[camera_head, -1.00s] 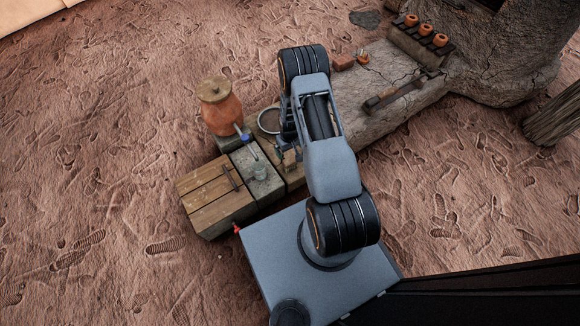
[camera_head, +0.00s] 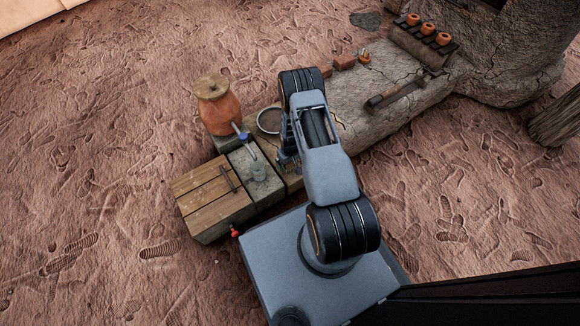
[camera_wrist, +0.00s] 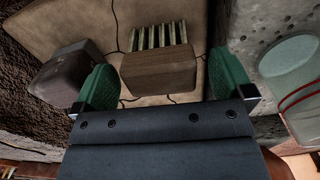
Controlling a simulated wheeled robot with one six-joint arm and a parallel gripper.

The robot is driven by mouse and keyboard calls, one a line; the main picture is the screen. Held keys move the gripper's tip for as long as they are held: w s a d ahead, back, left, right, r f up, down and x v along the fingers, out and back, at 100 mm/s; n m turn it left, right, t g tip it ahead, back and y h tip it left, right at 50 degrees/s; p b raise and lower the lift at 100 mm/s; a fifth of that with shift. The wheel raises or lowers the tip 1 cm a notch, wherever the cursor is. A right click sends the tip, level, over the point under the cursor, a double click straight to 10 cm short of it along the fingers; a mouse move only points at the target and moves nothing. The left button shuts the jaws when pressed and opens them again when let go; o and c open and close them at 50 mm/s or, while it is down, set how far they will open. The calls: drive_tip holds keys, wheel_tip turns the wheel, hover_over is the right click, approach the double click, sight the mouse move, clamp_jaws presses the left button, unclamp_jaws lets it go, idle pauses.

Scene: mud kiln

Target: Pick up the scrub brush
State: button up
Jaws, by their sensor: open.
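The scrub brush (camera_wrist: 158,69) is a brown wooden block with pale bristle tufts on its far side. It lies on a tan, cracked surface in the wrist view. My gripper (camera_wrist: 161,62) is open, with one green finger on each side of the block. A narrow gap shows between the block and each finger. I cannot tell how far the fingertips are above the surface. In the head view my gripper (camera_head: 289,160) is low over the bench beside the grey slab, and my arm hides the brush there.
A dark block (camera_wrist: 68,72) lies left of the gripper. A pale cup with a red band (camera_wrist: 295,80) stands close on the right, on the grey slab (camera_head: 246,163). An orange lidded jar (camera_head: 217,108), a round sieve-like dish (camera_head: 269,121) and a wooden box top (camera_head: 208,190) are nearby.

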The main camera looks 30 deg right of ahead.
drive_tip(key=shift+c, duration=0.5)
drive_tip(key=c, duration=1)
drive_tip(key=shift+o, duration=0.2)
drive_tip(key=shift+r, duration=0.1)
drive_tip(key=shift+r+p, duration=0.3)
drive_tip(key=shift+p, duration=0.05)
drive_tip(key=r, duration=0.1)
drive_tip(key=r+p, duration=0.2)
drive_tip(key=shift+s+a+r, duration=0.1)
drive_tip(key=shift+s+r, duration=0.15)
drive_tip(key=shift+r, duration=0.05)
drive_tip(key=s+a+r+p, duration=0.5)
drive_tip(key=s+r, duration=0.3)
drive_tip(key=s, duration=0.4)
drive_tip(key=shift+s+a+r+p, duration=0.2)
drive_tip(key=shift+r+p, duration=0.1)
drive_tip(key=shift+p, duration=0.1)
